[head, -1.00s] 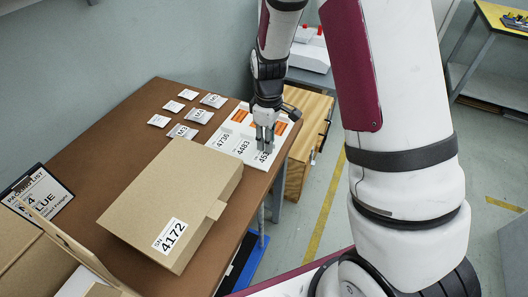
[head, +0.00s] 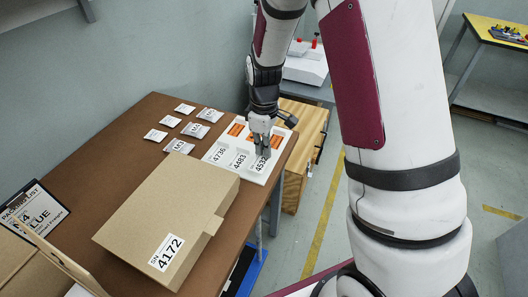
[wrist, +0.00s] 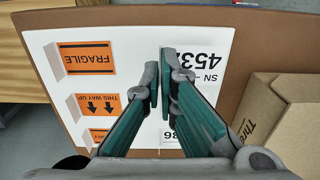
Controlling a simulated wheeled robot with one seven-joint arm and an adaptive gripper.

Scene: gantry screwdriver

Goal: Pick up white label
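A white board (head: 214,154) lies on the brown table near its right edge. White number labels lie on it in a row: 4736 (head: 219,155), 4483 (head: 239,159) and 4532 (head: 261,164). In the wrist view the 4532 label (wrist: 205,80) lies flat just right of my fingertips. My gripper (head: 262,150) points down at the 4532 label. In the wrist view its fingertips (wrist: 159,72) are very close together at the label's left edge. Whether they pinch a raised edge of it cannot be told. A finger covers part of the label in the head view.
Orange labels (wrist: 85,58) sit on the board beside the white ones. A closed cardboard box (head: 165,205) marked 4172 stands close to the board. Several small white packets (head: 185,108) lie at the back. A wooden cabinet (head: 300,150) stands right of the table.

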